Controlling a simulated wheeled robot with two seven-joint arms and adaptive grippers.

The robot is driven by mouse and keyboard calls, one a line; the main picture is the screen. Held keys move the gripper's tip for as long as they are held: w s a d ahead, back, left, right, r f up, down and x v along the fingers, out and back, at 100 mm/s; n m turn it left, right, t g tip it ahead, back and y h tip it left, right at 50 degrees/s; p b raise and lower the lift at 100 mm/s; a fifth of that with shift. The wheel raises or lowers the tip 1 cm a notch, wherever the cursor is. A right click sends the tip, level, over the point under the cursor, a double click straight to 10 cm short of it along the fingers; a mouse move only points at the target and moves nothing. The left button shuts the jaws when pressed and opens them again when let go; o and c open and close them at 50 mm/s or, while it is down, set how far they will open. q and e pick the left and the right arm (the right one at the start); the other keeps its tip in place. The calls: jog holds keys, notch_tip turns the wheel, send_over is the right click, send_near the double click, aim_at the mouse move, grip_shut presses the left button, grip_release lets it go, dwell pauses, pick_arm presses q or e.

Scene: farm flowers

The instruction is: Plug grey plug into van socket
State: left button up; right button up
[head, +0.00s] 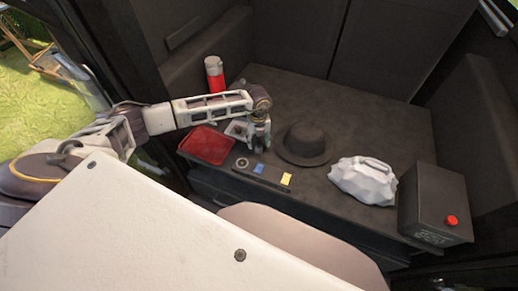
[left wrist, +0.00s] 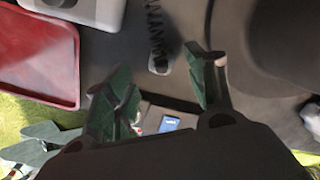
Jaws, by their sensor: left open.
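My left gripper (head: 259,146) is open and empty above the dark van surface (head: 375,125), pointing down beside a pale box. In the left wrist view its two green fingers (left wrist: 160,88) are spread apart. A small grey piece, seemingly the grey plug (left wrist: 160,64), lies at the end of a dark coiled cable (left wrist: 156,30), ahead of the gap between the fingers and untouched. In the head view the gripper hides it. A small round fitting (head: 242,163) on the front strip may be the van socket; its details are too small to tell. My right gripper is out of view.
A red tray (head: 207,144) lies left of the gripper, with a red-and-white bottle (head: 214,75) behind. A dark hat (head: 306,144), a white lumpy bag (head: 363,180) and a black box with a red knob (head: 435,207) stand to the right. Blue (head: 259,168) and yellow (head: 287,179) squares mark the front edge.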

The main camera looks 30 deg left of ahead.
aim_at(259, 145)
pick_arm(q)
jog(key=shift+f, duration=0.85)
notch_tip(259, 145, down, 3)
jog(key=shift+w+d+r, duration=0.1)
jog(key=shift+r, duration=0.05)
jog(key=shift+f, duration=0.4)
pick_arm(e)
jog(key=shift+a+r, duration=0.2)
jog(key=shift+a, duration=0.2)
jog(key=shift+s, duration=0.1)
